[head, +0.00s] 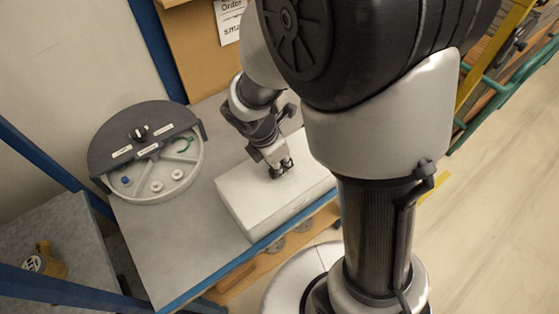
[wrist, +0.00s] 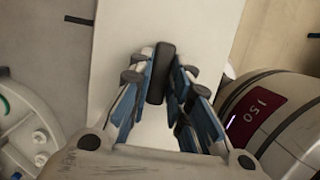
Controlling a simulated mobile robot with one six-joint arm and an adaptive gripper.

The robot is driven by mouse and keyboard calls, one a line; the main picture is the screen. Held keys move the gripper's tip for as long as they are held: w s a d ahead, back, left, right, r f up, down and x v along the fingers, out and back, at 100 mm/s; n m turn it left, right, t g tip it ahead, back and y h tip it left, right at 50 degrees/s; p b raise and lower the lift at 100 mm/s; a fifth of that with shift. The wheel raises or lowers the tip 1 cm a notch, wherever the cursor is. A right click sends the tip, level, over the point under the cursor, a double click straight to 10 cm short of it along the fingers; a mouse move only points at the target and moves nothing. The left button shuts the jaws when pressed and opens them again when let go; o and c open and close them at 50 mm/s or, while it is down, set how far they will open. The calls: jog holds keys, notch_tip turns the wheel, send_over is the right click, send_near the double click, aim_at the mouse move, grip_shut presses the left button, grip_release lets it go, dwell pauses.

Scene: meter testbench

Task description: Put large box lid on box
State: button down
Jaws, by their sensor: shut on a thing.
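A long white box (head: 250,210) lies on the grey table, its near side and top face showing in the head view. My gripper (head: 281,170) points down at its top. In the wrist view, my gripper (wrist: 163,85) is shut on a dark upright handle (wrist: 161,62), which stands on a white flat top (wrist: 125,30) that I take for the large box lid. I cannot make out a seam between lid and box, so I cannot tell whether the lid rests fully on it. My arm hides the box's right end in the head view.
A round tray (head: 160,188) with a dark half cover (head: 120,152) stands left of the box. A grey cylindrical device (wrist: 275,115) with a red 150 display sits close on the right in the wrist view. The table (head: 165,255) is clear at front left.

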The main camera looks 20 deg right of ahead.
jog(key=shift+f, duration=0.25)
jog(key=c, duration=1.4)
grip_release()
jog(key=shift+r, duration=0.1)
